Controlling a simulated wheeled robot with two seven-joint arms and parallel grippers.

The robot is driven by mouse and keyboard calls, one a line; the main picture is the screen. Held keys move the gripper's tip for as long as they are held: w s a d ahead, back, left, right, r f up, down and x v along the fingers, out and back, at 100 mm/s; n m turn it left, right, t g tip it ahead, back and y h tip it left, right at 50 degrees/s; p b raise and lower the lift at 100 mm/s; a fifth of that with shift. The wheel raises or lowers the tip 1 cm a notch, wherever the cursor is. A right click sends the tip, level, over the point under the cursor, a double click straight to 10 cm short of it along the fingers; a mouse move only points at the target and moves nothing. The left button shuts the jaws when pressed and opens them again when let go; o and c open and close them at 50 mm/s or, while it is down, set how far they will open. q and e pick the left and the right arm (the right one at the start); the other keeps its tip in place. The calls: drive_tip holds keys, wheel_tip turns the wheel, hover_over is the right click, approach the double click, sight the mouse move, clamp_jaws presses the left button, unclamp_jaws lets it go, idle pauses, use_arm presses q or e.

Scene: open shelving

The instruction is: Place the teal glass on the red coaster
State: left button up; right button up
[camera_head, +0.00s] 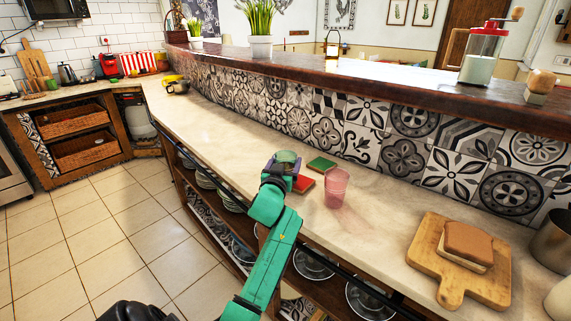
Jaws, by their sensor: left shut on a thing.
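The teal glass (287,158) is at my left gripper (279,174), which is shut on it above the counter near its front edge. The gripper hides most of the glass's lower part. The red coaster (305,184) lies on the counter just right of the gripper, partly hidden by it. I cannot tell the exact height of the glass above the counter.
A green coaster (322,164) lies behind the red one, and a purple patch shows beside the gripper. A pink glass (337,188) stands close on the right. A cutting board (437,260) with bread lies further right. The counter (215,130) is clear to the left.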

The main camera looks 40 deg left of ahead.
use_arm(q)
drive_tip(key=o, duration=1.4)
drive_tip(key=shift+o, duration=0.5)
drive_tip(key=v, duration=1.2)
drive_tip(key=shift+b, duration=0.4)
